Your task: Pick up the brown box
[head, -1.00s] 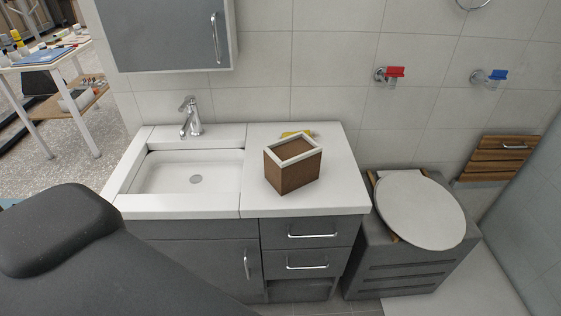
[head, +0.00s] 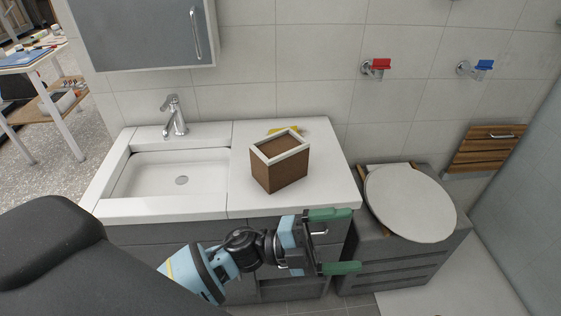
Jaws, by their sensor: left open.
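The brown box (head: 281,172) has a white rim around its top and stands upright on the white counter (head: 240,204), right of the sink. My left gripper (head: 336,241) has green fingers. It is open and empty, in front of the counter's front edge by the drawers, and appears below and to the right of the box in the picture. The gripper is apart from the box. My right gripper is not in view.
The sink (head: 150,178) with its faucet (head: 174,117) is left of the box. A small yellow item (head: 273,131) lies behind the box, partly hidden. A grey wall cabinet (head: 130,35) hangs above the sink. The toilet (head: 410,203) stands at the right.

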